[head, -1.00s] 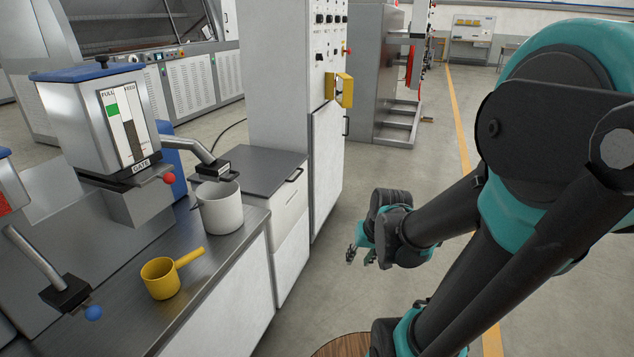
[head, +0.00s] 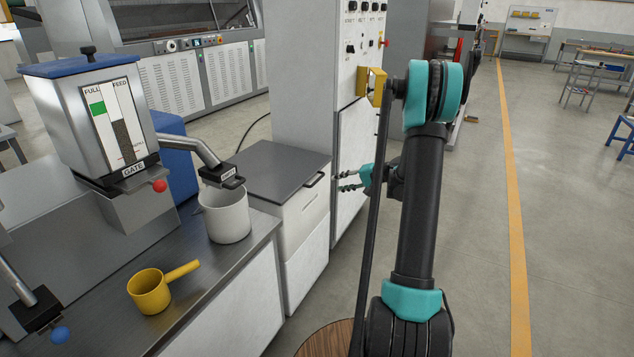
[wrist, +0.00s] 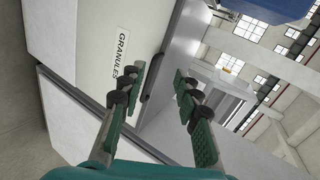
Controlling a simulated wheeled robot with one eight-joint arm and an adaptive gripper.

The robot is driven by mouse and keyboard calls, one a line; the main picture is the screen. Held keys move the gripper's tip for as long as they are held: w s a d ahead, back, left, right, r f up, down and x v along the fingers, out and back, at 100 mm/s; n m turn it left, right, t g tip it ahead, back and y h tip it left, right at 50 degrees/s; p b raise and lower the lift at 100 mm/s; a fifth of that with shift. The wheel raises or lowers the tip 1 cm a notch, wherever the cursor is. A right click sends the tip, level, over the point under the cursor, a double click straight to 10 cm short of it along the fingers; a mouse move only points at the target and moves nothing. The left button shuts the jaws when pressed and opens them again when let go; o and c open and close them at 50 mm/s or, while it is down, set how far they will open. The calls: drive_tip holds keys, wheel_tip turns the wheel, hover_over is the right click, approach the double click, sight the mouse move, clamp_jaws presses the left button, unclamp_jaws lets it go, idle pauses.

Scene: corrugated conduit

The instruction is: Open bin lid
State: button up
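The bin (head: 304,224) is a white box with a flat grey lid (head: 265,165), which lies shut on top. A dark handle (head: 314,180) sits at the lid's right edge. In the wrist view, the bin's white front (wrist: 90,35) carries a GRANULES label (wrist: 121,50), and the handle (wrist: 153,85) shows between the fingers, farther off. My gripper (head: 340,180) is just right of the handle in the head view, with its fingers pointing at the bin. In the wrist view my gripper (wrist: 160,76) is open and empty, apparently short of the handle.
A white pot (head: 228,218) and a yellow dipper (head: 150,292) stand on the metal counter left of the bin. A hopper (head: 95,115) is behind them. A tall cabinet (head: 318,75) with a yellow handle rises behind the bin. Open floor lies right.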

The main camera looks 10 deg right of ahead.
drive_tip(key=m+t+y, duration=0.1)
drive_tip(key=t+y, duration=0.1)
approach(317, 180)
drive_tip(key=x, duration=1)
drive_tip(key=shift+w+d+f, duration=0.1)
drive_tip(key=shift+w+f, duration=0.2)
drive_tip(key=shift+w, duration=0.15)
clamp_jaws()
